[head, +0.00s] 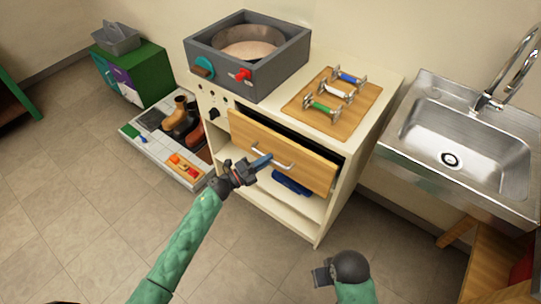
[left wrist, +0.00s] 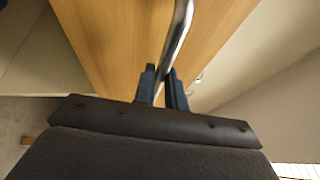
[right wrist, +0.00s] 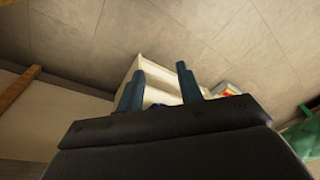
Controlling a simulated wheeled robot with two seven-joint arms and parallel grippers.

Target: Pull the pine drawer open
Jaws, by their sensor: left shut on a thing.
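The pine drawer (head: 310,168) is in the cream cabinet and stands partly open, with a dark gap along its top edge. Its metal bar handle (head: 285,164) is on the front; it also shows in the left wrist view (left wrist: 178,38). My left gripper (head: 264,161) is shut on the left part of the handle; in the left wrist view its blue fingers (left wrist: 162,86) close around the bar. My right gripper (head: 320,273) is low in front of the cabinet, apart from it. In the right wrist view its fingers (right wrist: 160,88) are apart and empty.
A grey box with a round pan (head: 248,60) and a wooden board with coloured handles (head: 332,102) sit on the cabinet (head: 392,82). A blue item (head: 290,184) lies on the shelf below the drawer. A steel sink (head: 470,140) is right; a tray with boots (head: 160,158) is left.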

